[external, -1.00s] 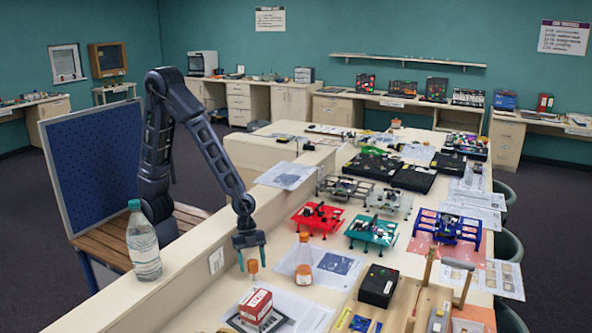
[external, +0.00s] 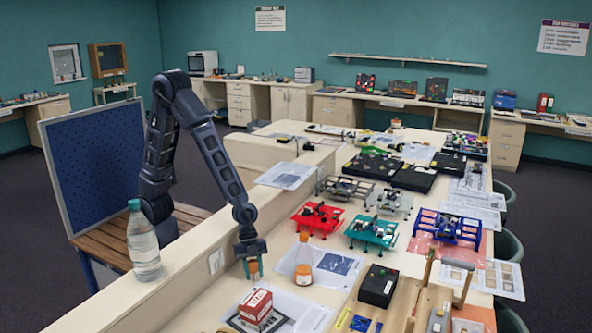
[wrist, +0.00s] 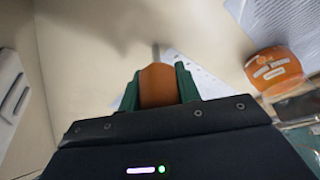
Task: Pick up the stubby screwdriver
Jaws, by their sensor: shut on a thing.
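The stubby screwdriver (wrist: 157,87) has an orange handle and a short grey metal shaft pointing away from the palm in the wrist view. My gripper (wrist: 159,86) is shut on its handle, with one green finger on each side. In the external view my gripper (external: 252,268) points down at the near left part of the table, and only a little of the orange handle (external: 253,267) shows between the fingers. I cannot tell whether the shaft tip touches the table.
A bottle with an orange cap (external: 303,259) stands just right of my gripper. A red and white box (external: 257,305) is in front. A low ledge (external: 205,268) with a clear water bottle (external: 143,244) runs on the left. Red and teal stands (external: 371,233) are farther back.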

